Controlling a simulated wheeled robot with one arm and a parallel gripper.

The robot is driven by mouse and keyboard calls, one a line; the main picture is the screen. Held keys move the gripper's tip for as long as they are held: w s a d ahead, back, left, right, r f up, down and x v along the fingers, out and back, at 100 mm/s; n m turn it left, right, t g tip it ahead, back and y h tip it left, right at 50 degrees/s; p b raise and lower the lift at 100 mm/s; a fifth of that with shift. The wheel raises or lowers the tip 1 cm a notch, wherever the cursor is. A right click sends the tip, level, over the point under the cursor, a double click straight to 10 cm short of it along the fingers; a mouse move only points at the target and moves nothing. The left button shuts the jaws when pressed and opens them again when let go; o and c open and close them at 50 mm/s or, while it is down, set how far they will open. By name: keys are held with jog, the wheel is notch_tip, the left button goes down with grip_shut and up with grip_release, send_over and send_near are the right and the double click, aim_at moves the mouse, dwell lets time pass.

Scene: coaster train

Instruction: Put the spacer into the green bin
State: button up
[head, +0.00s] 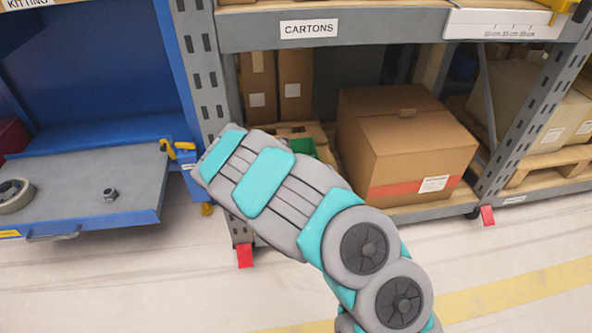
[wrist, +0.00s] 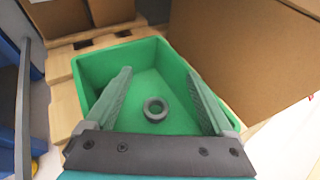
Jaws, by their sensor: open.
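The spacer (wrist: 155,118) is a small dark grey ring. In the wrist view it lies flat on the floor of the green bin (wrist: 115,57), around the middle. My gripper (wrist: 160,74) is open, its two grey fingers spread over the bin on either side of the spacer, with a gap on both sides. The fingers hold nothing. In the head view only a small part of the green bin (head: 302,147) shows behind my arm. My fingers and the spacer are hidden there.
A large cardboard box (head: 405,150) stands right of the bin on the shelf, close to it. Narrow cartons (head: 295,88) stand behind. A grey shelf upright (head: 198,65) is at left. A blue bench with a grey top (head: 95,180) carries a nut (head: 110,195) and a bearing-like ring.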

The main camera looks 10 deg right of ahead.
jog(key=shift+s, duration=0.1)
jog(key=v, duration=0.7)
jog(key=shift+s+a+r, duration=0.15)
jog(key=shift+s, duration=0.05)
